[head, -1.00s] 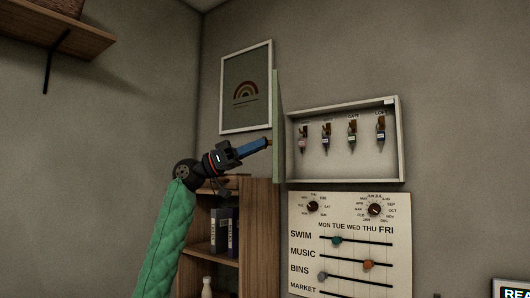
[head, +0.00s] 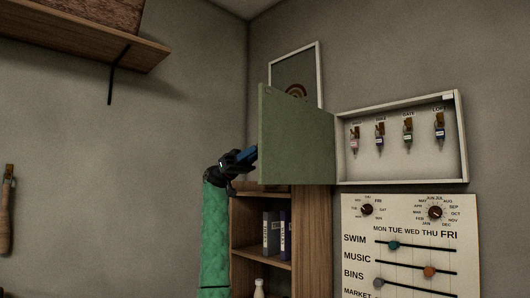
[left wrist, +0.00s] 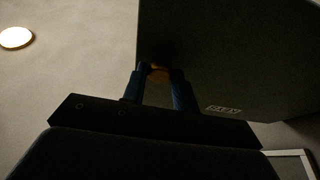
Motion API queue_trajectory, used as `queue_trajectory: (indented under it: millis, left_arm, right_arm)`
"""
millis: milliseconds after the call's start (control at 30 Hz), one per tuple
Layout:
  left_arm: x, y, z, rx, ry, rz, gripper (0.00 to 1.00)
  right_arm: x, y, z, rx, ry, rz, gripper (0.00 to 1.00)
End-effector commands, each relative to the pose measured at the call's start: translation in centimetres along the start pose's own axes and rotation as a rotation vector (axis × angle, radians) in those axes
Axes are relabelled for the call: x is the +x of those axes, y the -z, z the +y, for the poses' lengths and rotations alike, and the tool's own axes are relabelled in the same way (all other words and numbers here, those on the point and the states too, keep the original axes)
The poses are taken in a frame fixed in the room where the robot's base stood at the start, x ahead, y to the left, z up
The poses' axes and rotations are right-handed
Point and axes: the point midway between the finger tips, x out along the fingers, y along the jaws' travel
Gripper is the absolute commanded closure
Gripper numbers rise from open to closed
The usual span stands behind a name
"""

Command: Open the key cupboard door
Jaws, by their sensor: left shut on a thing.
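The key cupboard (head: 400,178) is a shallow white box on the wall in the head view. Its green door (head: 298,135) stands wide open, swung out to the left. Several tagged keys hang in a row on hooks inside. My left gripper (head: 256,153) is at the door's free edge, its fingertips partly hidden behind the door. In the left wrist view the fingers (left wrist: 158,78) are shut on a small round brownish knob (left wrist: 158,73) on the dark door face (left wrist: 215,55), which bears a small label. My right gripper is out of view.
A framed rainbow picture (head: 309,62) hangs behind the door. A wooden shelf unit (head: 306,240) with books stands below it. A planner board (head: 410,215) with dials and sliders hangs under the cupboard. A wall shelf (head: 75,38) is at upper left.

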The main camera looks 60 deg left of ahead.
Motion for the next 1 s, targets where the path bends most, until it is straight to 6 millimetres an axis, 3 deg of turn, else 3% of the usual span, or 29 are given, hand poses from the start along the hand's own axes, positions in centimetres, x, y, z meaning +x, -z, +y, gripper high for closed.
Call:
queue_trajectory:
  millis: [200, 633, 667, 733, 767, 1000]
  left_arm:
    - [-1.17, 0.55, -0.22, -0.012, -0.029, 0.001, 1.00]
    - [-1.34, 0.57, -0.26, -0.015, -0.033, -0.001, 1.00]
    - [-1.34, 0.57, -0.26, -0.015, -0.033, -0.001, 0.68]
    - [-1.34, 0.57, -0.26, -0.015, -0.033, -0.001, 0.54]
    - [-1.34, 0.57, -0.26, -0.015, -0.033, -0.001, 0.50]
    - [-1.36, 0.55, -0.26, -0.015, -0.033, -0.001, 0.50]
  right_arm:
    - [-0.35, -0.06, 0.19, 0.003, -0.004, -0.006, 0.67]
    - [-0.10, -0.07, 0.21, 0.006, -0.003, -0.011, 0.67]
    - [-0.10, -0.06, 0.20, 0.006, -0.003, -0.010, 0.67]
    - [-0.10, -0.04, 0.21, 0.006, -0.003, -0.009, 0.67]
    - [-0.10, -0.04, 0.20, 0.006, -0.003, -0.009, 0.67]
    - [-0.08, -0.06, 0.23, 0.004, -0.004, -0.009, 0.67]
